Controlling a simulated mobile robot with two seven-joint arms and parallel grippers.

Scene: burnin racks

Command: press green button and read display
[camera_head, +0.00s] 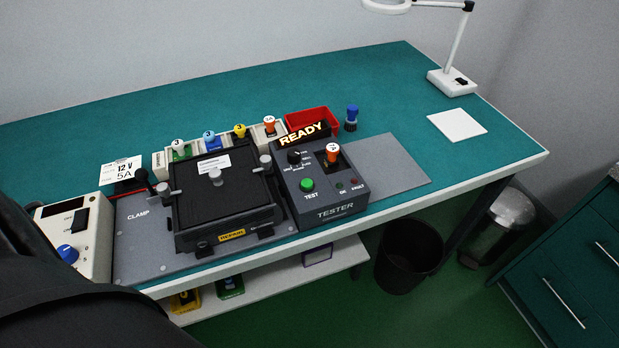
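The tester (330,204) is a dark grey box on the green-topped bench, right of the clamp fixture. Its green button (307,184) sits on the sloped front panel above the word TEST. The display (302,134) stands at the back of the tester and reads READY in lit yellowish letters. An orange-topped plug (332,152) marked with a small label sits in the tester's upper right socket. Two small lamps marked OK and FAULT are beside the button; the OK one looks dark green, the FAULT one dark red. Neither gripper shows; a dark arm part of mine fills the lower left.
The clamp fixture (140,240) holds a black device (215,190) with a yellow REPAIR tag. Coloured plugs stand in a rack behind it. A red bin (313,119) and a blue plug (351,117) are behind the tester. A grey mat (385,170) lies clear at right.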

